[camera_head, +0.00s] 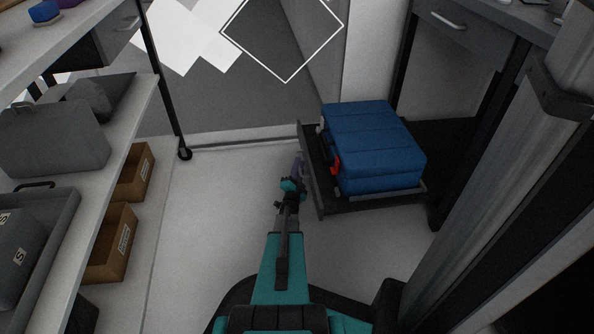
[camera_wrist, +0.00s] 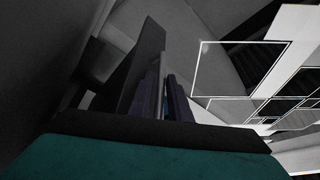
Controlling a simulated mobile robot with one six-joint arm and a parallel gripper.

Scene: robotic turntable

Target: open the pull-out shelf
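The pull-out shelf is a dark low tray with a tall grey front panel (camera_head: 312,180), right of the middle in the head view. It stands out to the left from under the desk at right and carries a blue case (camera_head: 373,148). My gripper (camera_head: 298,165) is low, just left of the front panel, close to its outer face. In the wrist view the two dark fingers (camera_wrist: 165,98) stand close together beside a grey panel (camera_wrist: 148,62). A narrow gap shows between them. Whether they hold a handle is hidden.
The desk has a drawer (camera_head: 448,22) and a dark leg near the shelf. A rack (camera_head: 150,95) on the left holds grey cases and cardboard boxes (camera_head: 113,245). The pale floor (camera_head: 205,220) between rack and shelf is clear.

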